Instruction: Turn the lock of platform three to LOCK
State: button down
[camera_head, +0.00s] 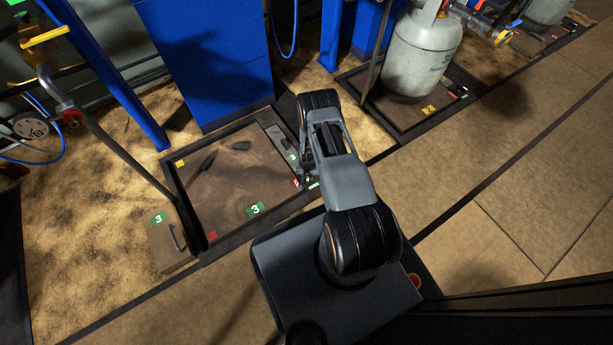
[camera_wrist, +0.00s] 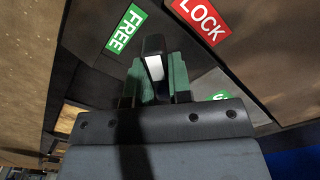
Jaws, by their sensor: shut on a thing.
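Platform three (camera_head: 235,180) is a brown plate in a dark frame, with green "3" labels. At its right edge, in the head view, is the lock, mostly hidden by my arm. In the wrist view, the lock handle (camera_wrist: 154,66) is dark with a pale face. It stands between a green FREE label (camera_wrist: 127,28) on the left and a red LOCK label (camera_wrist: 203,18) on the right. My gripper (camera_wrist: 155,82) is shut on the handle, with one greenish finger on each side. The handle's tip points up between the two labels.
A grey gas cylinder (camera_head: 422,58) stands on the neighbouring platform at upper right. A blue column (camera_head: 205,60) rises behind platform three. A brown box (camera_head: 170,242) with a handle sits at its left. Paved floor (camera_head: 510,210) at right is clear.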

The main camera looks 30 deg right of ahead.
jog(key=m, duration=0.5)
jog(key=shift+a+m, duration=0.15)
jog(key=shift+m, duration=0.15)
jog(key=shift+w+m, duration=0.1)
jog(key=shift+m, duration=2.4)
jog(key=c, duration=1)
grip_release()
jog(key=shift+c, duration=0.2)
notch_tip(320, 180, up, 14)
jog(key=p, duration=0.6)
jog(key=shift+w+p, duration=0.1)
jog(key=shift+p, duration=0.2)
